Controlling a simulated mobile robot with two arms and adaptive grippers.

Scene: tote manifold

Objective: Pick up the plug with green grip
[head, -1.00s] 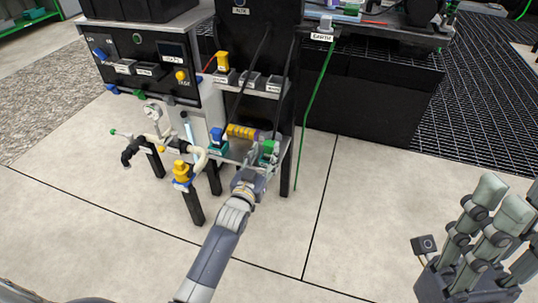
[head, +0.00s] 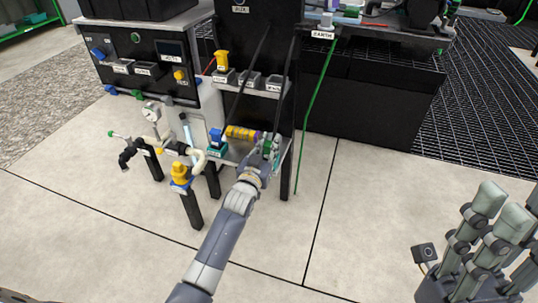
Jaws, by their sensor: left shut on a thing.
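The plug with the green grip (head: 267,147) is at the right end of the small low shelf on the black and grey stand. My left gripper (head: 268,154) is at the plug, shut on its green grip, and partly hides it. The plug's lower end is hidden, so I cannot tell whether it still sits in a socket. My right gripper (head: 490,222) is at the lower right, far from the stand, with its fingers pointing up; I cannot tell how far apart they are.
A blue plug (head: 216,138) and a yellow ribbed part (head: 241,132) sit close left of the green grip. A yellow-capped post (head: 180,172) stands at front left. Black cables hang behind, and a green cable (head: 318,110) hangs to the right. The floor in front is clear.

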